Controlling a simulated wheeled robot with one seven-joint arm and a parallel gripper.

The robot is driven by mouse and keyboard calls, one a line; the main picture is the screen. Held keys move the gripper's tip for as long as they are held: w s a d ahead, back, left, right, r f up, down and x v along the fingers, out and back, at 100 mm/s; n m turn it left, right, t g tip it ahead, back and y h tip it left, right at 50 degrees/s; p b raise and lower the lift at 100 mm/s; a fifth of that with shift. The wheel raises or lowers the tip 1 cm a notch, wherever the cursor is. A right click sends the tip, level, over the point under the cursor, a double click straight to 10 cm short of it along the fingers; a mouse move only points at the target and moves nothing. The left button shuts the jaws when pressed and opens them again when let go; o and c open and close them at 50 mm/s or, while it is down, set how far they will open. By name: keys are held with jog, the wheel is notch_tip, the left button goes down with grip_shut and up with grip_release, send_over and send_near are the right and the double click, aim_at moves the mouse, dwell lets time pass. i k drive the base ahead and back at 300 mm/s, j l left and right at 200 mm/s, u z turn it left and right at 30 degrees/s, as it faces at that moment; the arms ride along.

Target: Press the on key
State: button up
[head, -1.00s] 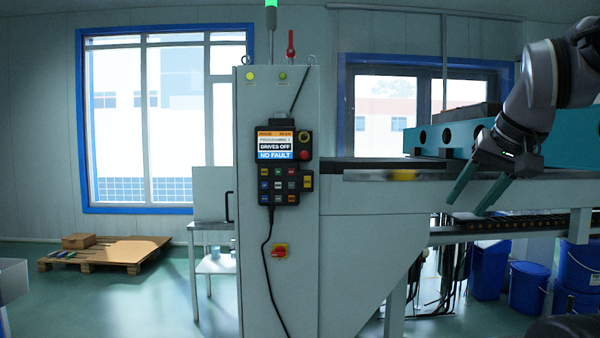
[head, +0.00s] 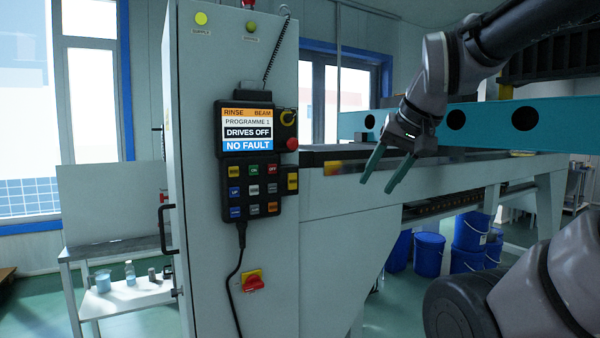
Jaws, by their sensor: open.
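The black control pendant (head: 250,165) hangs on the front of the grey cabinet. Its screen (head: 248,130) reads "RINSE BEAM", "PROGRAMME 1", "DRIVES OFF" and "NO FAULT". The green key (head: 253,171), which appears to be marked ON, is in the middle of the top key row, between a yellow key (head: 234,172) and a red key (head: 272,170) that appears to be marked OFF. My gripper (head: 383,183) is open and empty, with two green fingers pointing down and left. It is to the right of the pendant, apart from it.
A red emergency button (head: 292,144) sits at the pendant's right edge. A red and yellow switch (head: 252,282) is lower on the cabinet (head: 190,210). A conveyor bench with a teal beam (head: 490,116) stands at right, blue buckets (head: 428,254) below. A small side table stands at left.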

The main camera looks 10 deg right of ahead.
aim_at(252, 170)
jog(key=i+j, duration=0.15)
jog(key=j, duration=0.25)
jog(key=i+j, duration=0.15)
jog(key=j, duration=0.25)
jog(key=i+j, duration=0.15)
jog(key=j, duration=0.25)
